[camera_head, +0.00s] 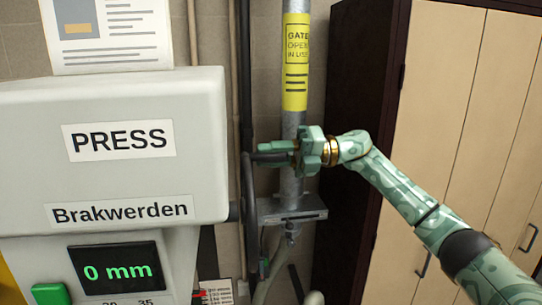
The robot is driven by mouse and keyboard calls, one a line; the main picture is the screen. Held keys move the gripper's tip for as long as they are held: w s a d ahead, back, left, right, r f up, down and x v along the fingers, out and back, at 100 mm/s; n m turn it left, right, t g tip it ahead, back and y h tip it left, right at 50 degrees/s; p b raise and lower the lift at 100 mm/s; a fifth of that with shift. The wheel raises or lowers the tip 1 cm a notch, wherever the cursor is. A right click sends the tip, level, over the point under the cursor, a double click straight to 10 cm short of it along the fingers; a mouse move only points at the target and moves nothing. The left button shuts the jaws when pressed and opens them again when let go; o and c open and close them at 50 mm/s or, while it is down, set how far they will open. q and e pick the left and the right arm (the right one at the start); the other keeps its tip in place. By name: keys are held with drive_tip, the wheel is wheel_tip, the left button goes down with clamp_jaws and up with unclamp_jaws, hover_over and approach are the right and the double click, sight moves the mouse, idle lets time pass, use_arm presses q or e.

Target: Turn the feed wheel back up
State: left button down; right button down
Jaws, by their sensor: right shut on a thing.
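The feed wheel (250,200) shows nearly edge-on as a dark upright rim, on the right side of the grey press head (110,180). A dark handle (262,158) sticks out to the right from its upper part. My right gripper (283,150), green, reaches in from the right and is shut on this handle. Its fingers hide part of the handle. The press display (115,270) reads 0 mm. My left gripper is not in view.
A grey pipe (291,125) with a yellow label reading GATE OPEN IN USE (295,62) stands behind my right gripper, with a metal slide gate (288,211) below. A tan cabinet (450,70) fills the right. A green button (50,294) is at lower left.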

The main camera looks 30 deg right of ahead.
drive_tip(key=shift+f, duration=0.15)
drive_tip(key=c, duration=1.2)
unclamp_jaws()
drive_tip(key=shift+w, duration=0.1)
drive_tip(key=shift+o, duration=0.2)
drive_tip(key=shift+w, duration=0.15)
drive_tip(key=shift+d, duration=0.2)
drive_tip(key=b+v, duration=0.5)
drive_tip(key=v, duration=1.1)
